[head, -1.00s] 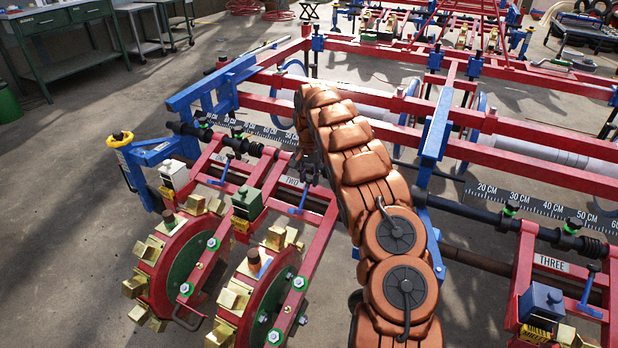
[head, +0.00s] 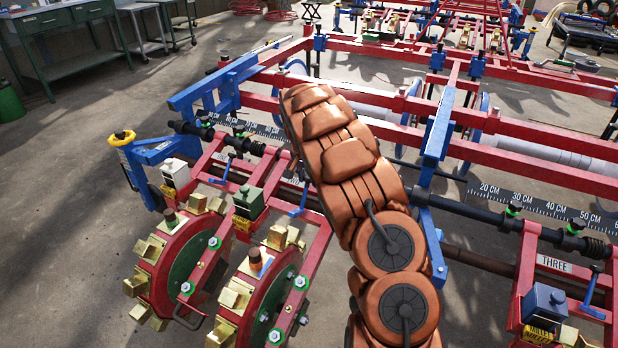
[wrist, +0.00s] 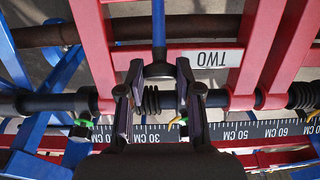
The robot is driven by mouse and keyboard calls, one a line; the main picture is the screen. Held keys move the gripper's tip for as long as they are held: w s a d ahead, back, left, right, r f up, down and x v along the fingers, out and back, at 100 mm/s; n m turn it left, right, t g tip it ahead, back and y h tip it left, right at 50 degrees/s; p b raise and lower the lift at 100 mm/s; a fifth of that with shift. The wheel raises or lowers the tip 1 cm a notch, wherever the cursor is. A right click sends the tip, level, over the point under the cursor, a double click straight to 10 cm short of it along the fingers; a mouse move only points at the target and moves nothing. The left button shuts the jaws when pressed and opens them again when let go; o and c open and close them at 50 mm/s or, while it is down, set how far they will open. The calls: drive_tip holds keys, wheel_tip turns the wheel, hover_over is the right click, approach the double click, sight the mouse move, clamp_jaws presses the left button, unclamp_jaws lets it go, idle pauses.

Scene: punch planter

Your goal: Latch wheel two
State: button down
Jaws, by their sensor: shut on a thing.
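In the wrist view my gripper (wrist: 160,68) has its two dark fingers on either side of the wide end of a blue latch lever (wrist: 158,28). It is shut on that end, just above a black coil spring on the dark bar. The label TWO (wrist: 206,57) is upside down to the right of the lever. In the head view wheel two (head: 262,298) is a red disc with brass blocks, hanging from a red frame. The blue lever (head: 303,196) shows beside my arm there. My fingers are mostly hidden behind the arm.
Wheel one (head: 178,262) hangs left of wheel two, with its own blue lever (head: 222,172). A white-on-black centimetre scale (wrist: 245,130) runs along the bar. A blue upright (head: 436,130) stands close right of my arm.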

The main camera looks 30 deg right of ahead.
sight(292, 212)
drive_tip(key=shift+s+a+r+t+h+b, duration=0.4)
drive_tip(key=shift+s+a+t+h+b, duration=0.15)
drive_tip(key=shift+a+h, duration=0.3)
drive_tip(key=shift+s+a+f+t+h+b, duration=0.1)
drive_tip(key=shift+s+a+t+h+b, duration=0.3)
drive_tip(key=shift+s+a+h+b, duration=0.5)
drive_tip(key=shift+s+a+f+t+h+b, duration=0.1)
drive_tip(key=shift+s+a+t+h+b, duration=0.35)
drive_tip(key=shift+a+b, duration=0.85)
drive_tip(key=shift+s+a+f+t+h+b, duration=0.1)
drive_tip(key=shift+s+a+t+h+b, duration=0.2)
drive_tip(key=shift+s+a+h+b, duration=0.6)
drive_tip(key=shift+s+a+f+y+b, duration=0.1)
drive_tip(key=shift+a+f+y+b, duration=0.1)
drive_tip(key=shift+a+y+b, duration=0.25)
drive_tip(key=shift+a+f, duration=0.1)
drive_tip(key=shift+a, duration=0.1)
drive_tip(key=c, duration=1.2)
unclamp_jaws()
drive_tip(key=o, duration=0.4)
drive_tip(key=shift+r, duration=0.2)
